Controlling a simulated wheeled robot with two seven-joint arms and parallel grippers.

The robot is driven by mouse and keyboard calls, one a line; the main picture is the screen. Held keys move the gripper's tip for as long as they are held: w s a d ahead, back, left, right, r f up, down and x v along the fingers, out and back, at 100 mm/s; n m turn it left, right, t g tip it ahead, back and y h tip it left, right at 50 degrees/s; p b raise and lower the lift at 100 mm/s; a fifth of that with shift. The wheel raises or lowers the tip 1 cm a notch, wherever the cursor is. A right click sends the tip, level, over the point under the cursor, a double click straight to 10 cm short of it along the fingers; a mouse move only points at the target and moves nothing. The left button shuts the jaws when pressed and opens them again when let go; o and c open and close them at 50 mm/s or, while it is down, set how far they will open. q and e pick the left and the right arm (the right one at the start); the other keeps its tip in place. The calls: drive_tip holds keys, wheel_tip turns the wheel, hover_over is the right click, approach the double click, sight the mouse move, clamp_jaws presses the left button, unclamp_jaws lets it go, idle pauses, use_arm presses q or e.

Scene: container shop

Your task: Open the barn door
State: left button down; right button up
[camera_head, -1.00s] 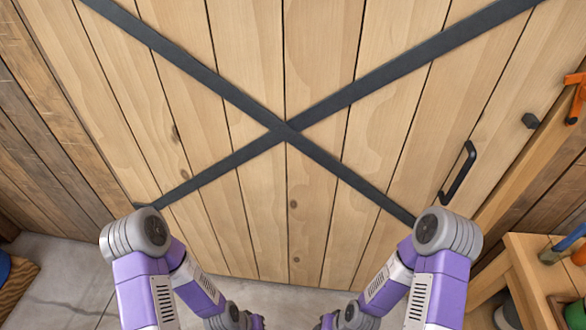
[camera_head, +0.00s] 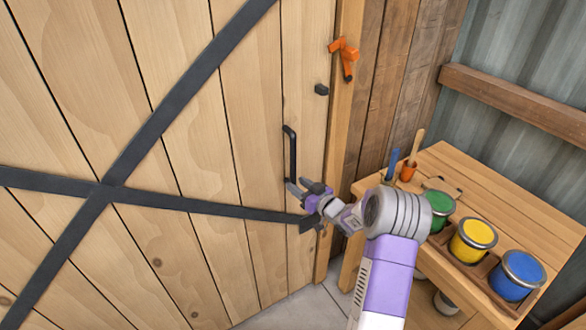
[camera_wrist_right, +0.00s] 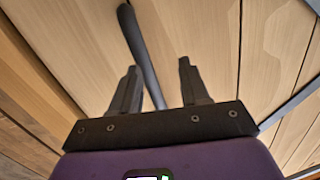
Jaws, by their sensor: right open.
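The barn door (camera_head: 225,130) is made of pale wood planks with dark crossed straps and fills the left and middle of the head view. It looks closed against its frame. A black bar handle (camera_head: 292,152) stands upright near its right edge. My right gripper (camera_head: 300,188) is at the handle's lower end. In the right wrist view the gripper (camera_wrist_right: 157,75) is open, and the dark handle (camera_wrist_right: 138,45) runs between its two fingers in the picture. I cannot tell whether they touch it. My left gripper is not in view.
An orange latch (camera_head: 344,55) sits on the door post, with a small black block (camera_head: 321,89) on the door. At the right a wooden bench (camera_head: 480,195) holds green, yellow and blue paint cans and brushes. A little grey floor (camera_head: 310,310) shows below.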

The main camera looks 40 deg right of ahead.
sight(295, 165)
drive_tip(key=shift+n+t+y, duration=0.3)
drive_tip(key=shift+n+t, duration=0.1)
drive_tip(key=shift+n, duration=0.4)
drive_tip(key=d+r, duration=0.2)
drive_tip(key=r, duration=0.2)
drive_tip(key=shift+s+d+r, duration=0.1)
drive_tip(key=shift+s+d, duration=0.25)
drive_tip(key=shift+d, duration=0.05)
drive_tip(key=w, duration=0.7)
drive_tip(key=shift+a, duration=0.25)
drive_tip(key=shift+c, duration=0.3)
clamp_jaws()
